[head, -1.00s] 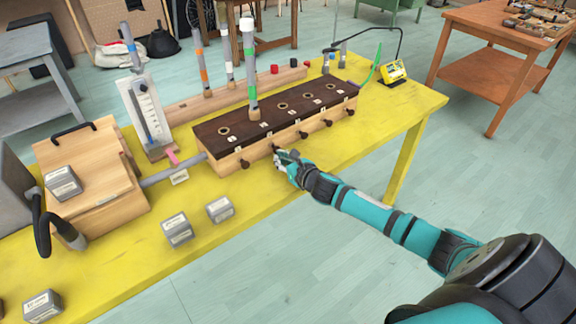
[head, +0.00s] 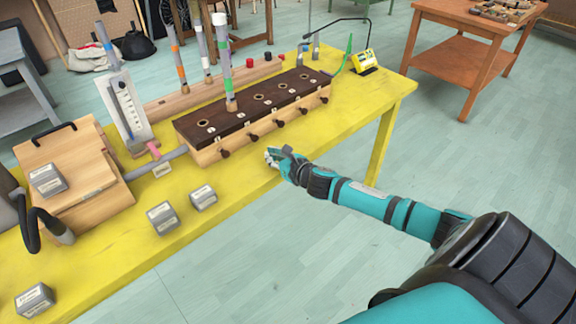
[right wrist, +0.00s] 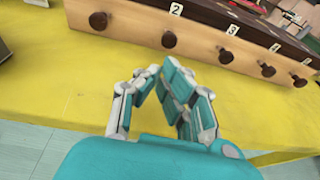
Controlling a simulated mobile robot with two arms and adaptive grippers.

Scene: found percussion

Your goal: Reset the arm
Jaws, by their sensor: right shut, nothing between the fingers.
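My right gripper (head: 272,156) is over the front edge of the yellow table (head: 372,96), in front of a long wooden box with a dark top (head: 240,112). In the right wrist view the gripper (right wrist: 158,72) has its fingertips together with nothing between them. It is apart from the row of dark round knobs (right wrist: 169,40) on the box's front. A tube with green and white bands (head: 224,62) stands upright in one of the holes of the dark top. My left gripper is not in view.
Grey labelled blocks (head: 162,218) lie on the table's near left part. A hinged wooden box (head: 75,190) stands at the left. A white gauge panel (head: 125,110) stands behind. A yellow device (head: 366,62) sits at the far right corner.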

